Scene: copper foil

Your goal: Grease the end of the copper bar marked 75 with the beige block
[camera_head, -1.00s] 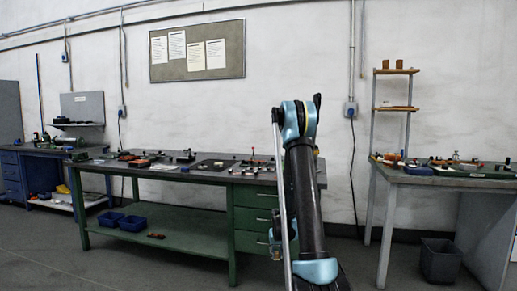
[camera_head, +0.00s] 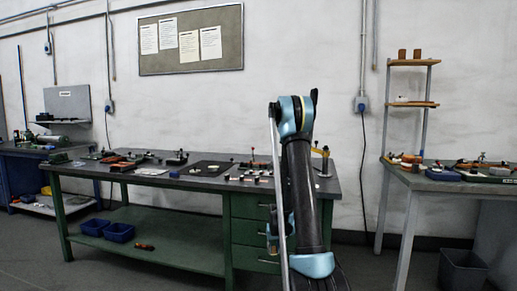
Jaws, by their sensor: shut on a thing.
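My arm (camera_head: 303,190) rises in the middle of the view, folded at a blue elbow. Part of my lower arm shows behind it at its left side, but my gripper's fingers and anything in them are hidden. I cannot make out a copper bar marked 75 or a beige block. Small items lie on the green workbench (camera_head: 150,172) and on the right bench (camera_head: 425,183), too small and far to identify or read.
A dark mat (camera_head: 210,168) lies on the green bench, and blue bins (camera_head: 119,232) stand on its lower shelf. A dark waste bin (camera_head: 463,272) stands by the right bench. A blue bench (camera_head: 22,160) is at far left. Open floor lies in front.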

